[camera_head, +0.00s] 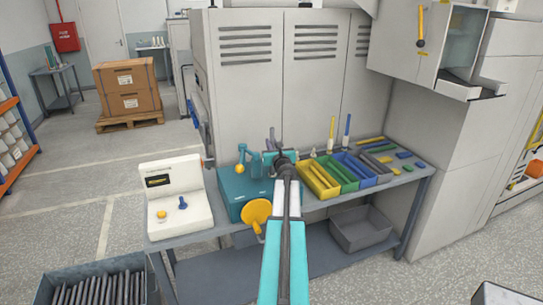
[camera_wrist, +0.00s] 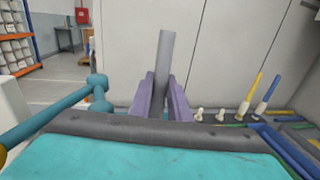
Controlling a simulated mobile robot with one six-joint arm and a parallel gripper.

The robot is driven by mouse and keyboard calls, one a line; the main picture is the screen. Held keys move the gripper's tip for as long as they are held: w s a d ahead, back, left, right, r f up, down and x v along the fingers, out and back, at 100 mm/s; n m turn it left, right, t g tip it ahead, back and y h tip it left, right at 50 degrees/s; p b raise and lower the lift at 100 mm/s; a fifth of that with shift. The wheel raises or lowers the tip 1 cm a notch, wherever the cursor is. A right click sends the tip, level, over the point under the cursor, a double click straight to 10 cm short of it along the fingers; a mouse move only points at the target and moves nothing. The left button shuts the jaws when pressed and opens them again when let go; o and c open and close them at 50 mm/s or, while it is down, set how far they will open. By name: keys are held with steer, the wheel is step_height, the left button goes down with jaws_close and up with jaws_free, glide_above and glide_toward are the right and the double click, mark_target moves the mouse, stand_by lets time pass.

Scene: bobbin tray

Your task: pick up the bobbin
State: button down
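My gripper (camera_wrist: 161,82) has two purple-grey fingers, one on each side of a plain grey bobbin (camera_wrist: 164,52). The fingers appear closed against its sides, and its upper part stands out above them, leaning slightly. The lower end is hidden between the fingers. In the head view my gripper (camera_head: 271,141) is small, over the bench near the teal machine, and partly hidden by my wrist. A bobbin tray (camera_head: 322,196) to the right has yellow, green, blue and grey compartments with rod-shaped bobbins in them.
A teal machine (camera_head: 236,203) with a yellow wheel (camera_head: 257,213) stands close by. A white device (camera_head: 174,198) is at the bench's left end. Upright yellow (camera_head: 331,131) and blue (camera_head: 346,128) bobbins stand behind the tray. A crate (camera_head: 60,281) of grey rods is on the lower left.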

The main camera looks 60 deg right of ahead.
steer(key=shift+r, duration=0.15)
steer(key=shift+r+p, duration=1)
steer(key=shift+r, duration=3.85)
steer(key=shift+s, duration=0.1)
